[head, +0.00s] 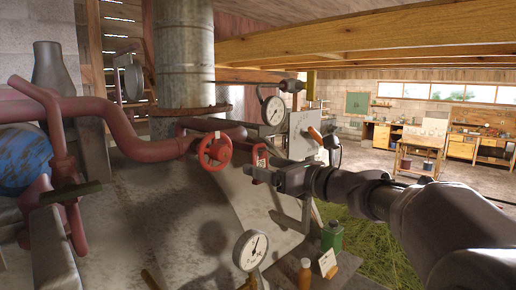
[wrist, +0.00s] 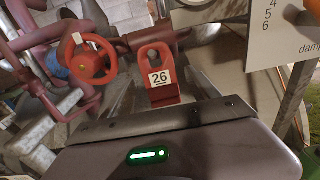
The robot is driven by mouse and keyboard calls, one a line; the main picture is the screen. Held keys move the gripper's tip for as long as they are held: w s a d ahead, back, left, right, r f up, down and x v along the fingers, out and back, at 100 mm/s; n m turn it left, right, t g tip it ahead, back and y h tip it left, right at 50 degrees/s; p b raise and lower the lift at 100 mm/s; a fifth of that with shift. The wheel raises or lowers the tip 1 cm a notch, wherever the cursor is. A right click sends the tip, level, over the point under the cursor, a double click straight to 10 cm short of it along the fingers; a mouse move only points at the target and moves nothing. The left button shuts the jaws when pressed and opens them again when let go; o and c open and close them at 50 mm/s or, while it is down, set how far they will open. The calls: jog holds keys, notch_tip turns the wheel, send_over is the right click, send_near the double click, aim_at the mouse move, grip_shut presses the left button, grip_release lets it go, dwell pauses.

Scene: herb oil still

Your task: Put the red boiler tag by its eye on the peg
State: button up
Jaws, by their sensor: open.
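The red boiler tag (wrist: 160,79) stands upright in the wrist view, with a white label reading 26 and an eye in its upper part. It also shows small in the head view (head: 261,154). The peg cannot be made out clearly; a dark red horizontal bar lies behind the tag's top, and I cannot tell whether the eye is around anything. My gripper (head: 258,175) is open at the tag's lower end. The dark gripper body fills the bottom of the wrist view and hides part of the jaws.
A red handwheel valve (head: 215,152) is left of the tag on thick red pipes (head: 125,135). A white plate (head: 304,136) with an orange lever stands close on the right. A dial gauge (head: 273,111) is above; another gauge (head: 251,250) and bottles are below.

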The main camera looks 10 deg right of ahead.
jog(key=shift+s, duration=0.1)
jog(key=b+v, duration=0.3)
jog(key=v, duration=1.4)
jog(key=shift+d+b, duration=0.15)
jog(key=shift+b, duration=0.25)
jog(key=shift+f, duration=0.1)
jog(key=s+a+f+n+g+h+b, duration=0.1)
jog(key=s+a+f+n+g+b, duration=0.25)
jog(key=f, duration=0.65)
jog(key=s+a+f+n+g+b, duration=0.1)
jog(key=s+a+f+n+b, duration=0.15)
jog(key=a+f+b, duration=0.55)
jog(key=s+a+f+n+g+h+b, duration=0.15)
jog(key=f+n+b, duration=0.3)
jog(key=f, duration=0.75)
jog(key=s+f+n+g+h+b, duration=0.1)
jog(key=s+f+n+b, duration=0.3)
jog(key=f, duration=0.6)
jog(key=s+f+n+h+b, duration=0.2)
jog(key=s+f+n+b, duration=0.3)
jog(key=f, duration=0.5)
jog(key=s+f+n+g+h+b, duration=0.1)
jog(key=s+f+n+h+b, duration=0.1)
jog(key=s+f+n+b, duration=0.2)
notch_tip(320, 180, down, 7)
jog(key=n+b, duration=0.1)
jog(key=b, duration=0.2)
jog(key=shift+s+d+g+b, duration=0.25)
jog(key=shift+s+g+b, duration=0.05)
